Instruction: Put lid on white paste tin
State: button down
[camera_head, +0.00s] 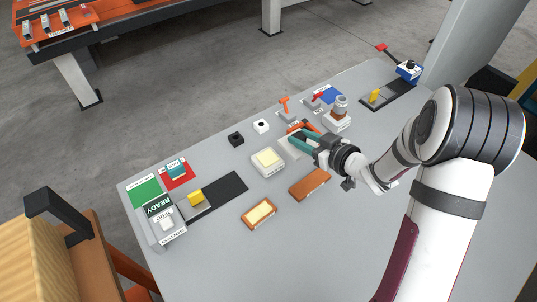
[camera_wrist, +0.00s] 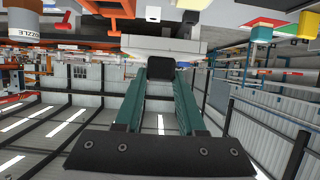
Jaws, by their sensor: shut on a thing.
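The white tin (camera_head: 268,162) sits open on the grey table, with pale cream paste showing inside. My gripper (camera_head: 300,138) has teal fingers and is to the right of and behind the tin. A pale grey-white lid (camera_head: 289,149) shows just by the fingertips. In the wrist view, my gripper (camera_wrist: 160,78) is shut on a dark knob (camera_wrist: 160,62) in front of the pale lid (camera_wrist: 135,46). The fingers partly cover the lid in the head view. I cannot tell whether the lid touches the table.
A brown tin with cream paste (camera_head: 259,213) and a brown slab (camera_head: 309,183) lie in front. Small black (camera_head: 236,139) and white (camera_head: 261,126) blocks stand behind. A nozzle jar (camera_head: 339,107) is beyond my gripper. A READY box (camera_head: 162,220) stands at left.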

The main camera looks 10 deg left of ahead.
send_over(271, 160)
notch_tip(271, 160, down, 5)
jog(key=shift+s+f, duration=0.1)
jog(key=shift+s, duration=0.05)
notch_tip(271, 160, down, 3)
jog(key=shift+a+f, duration=0.1)
jog(key=shift+f, duration=0.35)
jog(key=shift+f, duration=0.15)
jog(key=c, duration=0.5)
grip_release()
